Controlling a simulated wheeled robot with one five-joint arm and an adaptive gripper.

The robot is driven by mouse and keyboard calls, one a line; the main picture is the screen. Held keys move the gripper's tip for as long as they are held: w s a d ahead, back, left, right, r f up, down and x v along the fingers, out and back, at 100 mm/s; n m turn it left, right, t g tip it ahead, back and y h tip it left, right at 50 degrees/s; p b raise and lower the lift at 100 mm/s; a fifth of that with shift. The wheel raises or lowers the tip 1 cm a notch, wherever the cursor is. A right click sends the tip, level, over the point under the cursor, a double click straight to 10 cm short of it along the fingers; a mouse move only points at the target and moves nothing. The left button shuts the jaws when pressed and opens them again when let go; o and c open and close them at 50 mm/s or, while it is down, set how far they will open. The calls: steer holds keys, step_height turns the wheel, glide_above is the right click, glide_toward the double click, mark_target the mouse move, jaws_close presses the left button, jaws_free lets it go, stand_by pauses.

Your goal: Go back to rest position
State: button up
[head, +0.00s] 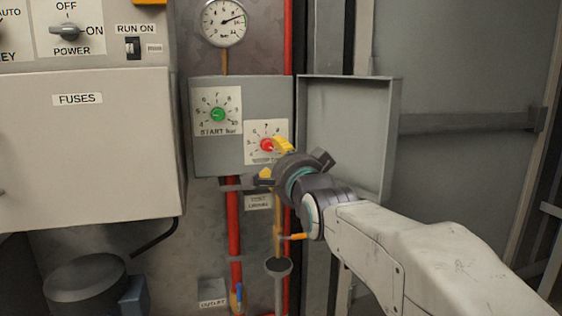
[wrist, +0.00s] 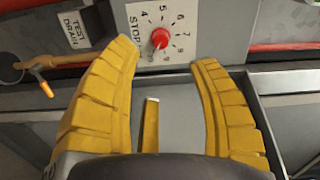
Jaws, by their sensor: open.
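My gripper (wrist: 165,66) is open and empty. In the wrist view its two yellow fingers stand apart, with the red STOP knob (wrist: 160,38) showing beyond the gap between them. In the head view the gripper (head: 277,160) is in front of the lower right of the grey control box, close to the red knob (head: 266,145). My arm reaches in from the lower right. The green START knob (head: 218,114) is up and left of the red one. I cannot tell the exact gap between fingers and knob.
The box's open door (head: 345,130) stands right beside my gripper. A pressure gauge (head: 223,22) is above the box. A fuse cabinet (head: 90,150) stands at the left.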

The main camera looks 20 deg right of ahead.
steer(key=s+r+n+g+p, duration=0.2)
steer(key=s+n+g+p, duration=0.5)
steer(key=s+p, duration=0.9)
steer(key=s+r+n+g+p, duration=0.1)
steer(key=s+n+g+p, duration=0.6)
steer(key=s+p, duration=1)
steer(key=shift+r+n+g+p, duration=0.3)
steer(key=shift+r+n+p, duration=0.1)
steer(key=shift+n+p, duration=0.55)
